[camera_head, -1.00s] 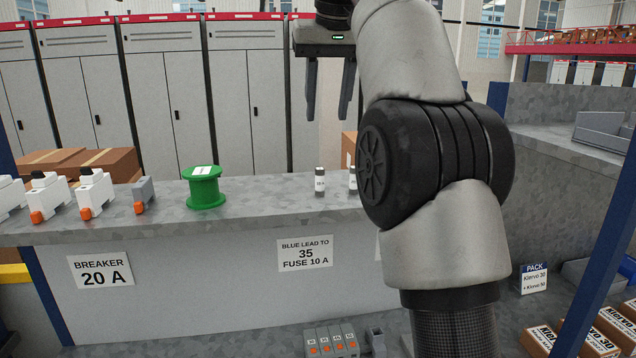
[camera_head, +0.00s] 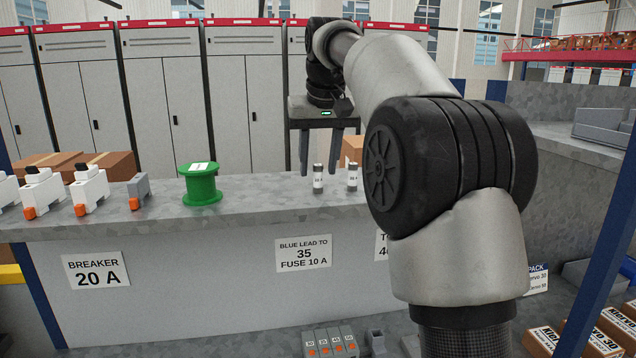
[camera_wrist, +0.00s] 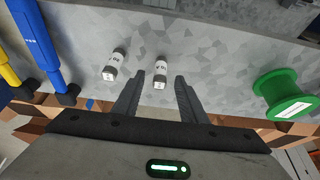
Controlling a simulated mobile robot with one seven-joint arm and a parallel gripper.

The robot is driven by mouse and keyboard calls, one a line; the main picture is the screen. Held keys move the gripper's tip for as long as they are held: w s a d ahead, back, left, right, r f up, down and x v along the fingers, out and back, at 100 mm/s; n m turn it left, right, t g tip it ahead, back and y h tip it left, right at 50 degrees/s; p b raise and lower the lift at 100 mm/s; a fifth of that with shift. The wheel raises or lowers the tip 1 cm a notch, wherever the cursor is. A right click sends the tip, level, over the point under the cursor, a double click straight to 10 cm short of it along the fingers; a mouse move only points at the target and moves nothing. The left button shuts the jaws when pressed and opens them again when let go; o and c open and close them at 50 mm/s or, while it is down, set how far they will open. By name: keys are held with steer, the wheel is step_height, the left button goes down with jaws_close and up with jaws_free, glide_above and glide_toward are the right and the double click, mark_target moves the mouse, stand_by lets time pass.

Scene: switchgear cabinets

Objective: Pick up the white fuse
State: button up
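Two small white fuses with dark metal ends stand upright on the grey bench top. The left fuse (camera_head: 318,181) lines up between my fingertips in the head view, and the right fuse (camera_head: 352,178) stands just beside it. In the wrist view the first fuse (camera_wrist: 160,70) is just beyond the gap between my fingertips, and the other fuse (camera_wrist: 115,64) is outside the fingers to the left. My gripper (camera_head: 319,170) is open and empty, its fingers pointing down; it also shows in the wrist view (camera_wrist: 160,77). Contact with the fuse cannot be told.
A green spool (camera_head: 201,184) stands left of the fuses. Further left are white breakers (camera_head: 90,188) and a grey block with an orange end (camera_head: 139,190). A cardboard box (camera_head: 352,149) is behind the fuses. Blue (camera_wrist: 34,40) and yellow (camera_wrist: 10,70) tools lie at the left in the wrist view.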

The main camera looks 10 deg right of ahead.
steer(key=shift+x, duration=0.85)
steer(key=shift+c, duration=0.4)
jaws_close()
